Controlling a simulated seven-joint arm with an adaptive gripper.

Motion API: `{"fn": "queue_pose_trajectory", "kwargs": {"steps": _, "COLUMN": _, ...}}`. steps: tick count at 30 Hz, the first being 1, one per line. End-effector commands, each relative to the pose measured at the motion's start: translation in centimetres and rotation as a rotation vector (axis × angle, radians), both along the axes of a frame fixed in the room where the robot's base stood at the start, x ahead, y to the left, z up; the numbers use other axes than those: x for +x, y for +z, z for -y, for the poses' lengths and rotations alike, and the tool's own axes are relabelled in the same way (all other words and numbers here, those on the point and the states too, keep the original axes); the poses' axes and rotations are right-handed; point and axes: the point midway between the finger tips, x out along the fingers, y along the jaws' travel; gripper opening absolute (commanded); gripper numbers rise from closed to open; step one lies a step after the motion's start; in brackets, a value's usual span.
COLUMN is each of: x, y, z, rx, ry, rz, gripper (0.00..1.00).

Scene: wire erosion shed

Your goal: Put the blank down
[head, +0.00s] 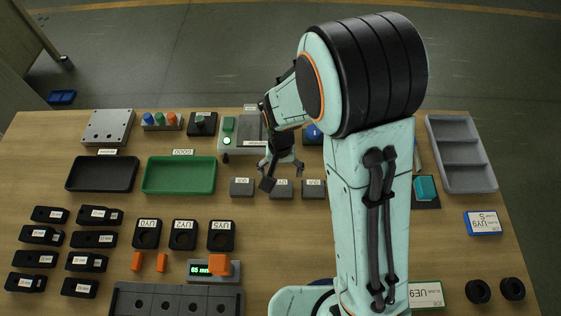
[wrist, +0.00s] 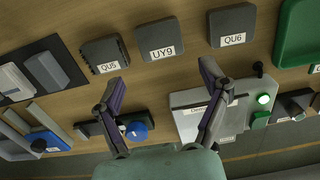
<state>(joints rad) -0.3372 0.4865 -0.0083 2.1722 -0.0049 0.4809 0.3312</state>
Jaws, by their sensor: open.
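Three grey labelled blocks stand in a row on the table: a left one (head: 242,187), a middle one (head: 281,188) and a right one (head: 313,188). In the wrist view they read QU6 (wrist: 232,22), UY9 (wrist: 159,36) and QU5 (wrist: 104,54). I cannot tell which, if any, is the blank. My gripper (head: 280,168) is just behind the row in the head view, fingers spread. In the wrist view my gripper (wrist: 162,78) shows bare wood between its fingertips and holds nothing. Its tips point toward the blocks and appear apart from them.
A grey machine (wrist: 190,98) with a lit green button lies under the gripper's side. A blue-knobbed device (wrist: 137,130) is beside it. A green tray (head: 180,188) and a black tray (head: 102,187) lie left. A dark mat (wrist: 22,55) bears grey pieces. My arm hides the table's middle right.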

Motion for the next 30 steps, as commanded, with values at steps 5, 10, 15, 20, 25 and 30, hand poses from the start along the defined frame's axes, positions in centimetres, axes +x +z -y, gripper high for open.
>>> {"fn": "queue_pose_trajectory", "kwargs": {"steps": 5, "x": 0.0, "y": 2.9, "z": 0.0, "rx": 0.001, "ry": 0.000, "rz": 0.002, "gripper": 0.76}}
{"fn": "queue_pose_trajectory", "kwargs": {"steps": 10, "x": 0.0, "y": 3.8, "z": 0.0, "rx": -0.001, "ry": 0.000, "rz": -0.001, "gripper": 0.76}}
{"fn": "queue_pose_trajectory", "kwargs": {"steps": 15, "x": -0.5, "y": 5.1, "z": 0.7, "rx": 0.005, "ry": -0.001, "rz": 0.002, "gripper": 0.76}}
{"fn": "queue_pose_trajectory", "kwargs": {"steps": 20, "x": -4.1, "y": 10.2, "z": 3.8, "rx": 0.030, "ry": 0.015, "rz": 0.003, "gripper": 0.76}}
{"fn": "queue_pose_trajectory", "kwargs": {"steps": 25, "x": -10.7, "y": 14.5, "z": 7.0, "rx": 0.054, "ry": 0.054, "rz": -0.003, "gripper": 0.76}}
{"fn": "queue_pose_trajectory", "kwargs": {"steps": 30, "x": -15.6, "y": 15.9, "z": 8.3, "rx": 0.064, "ry": 0.090, "rz": -0.005, "gripper": 0.76}}
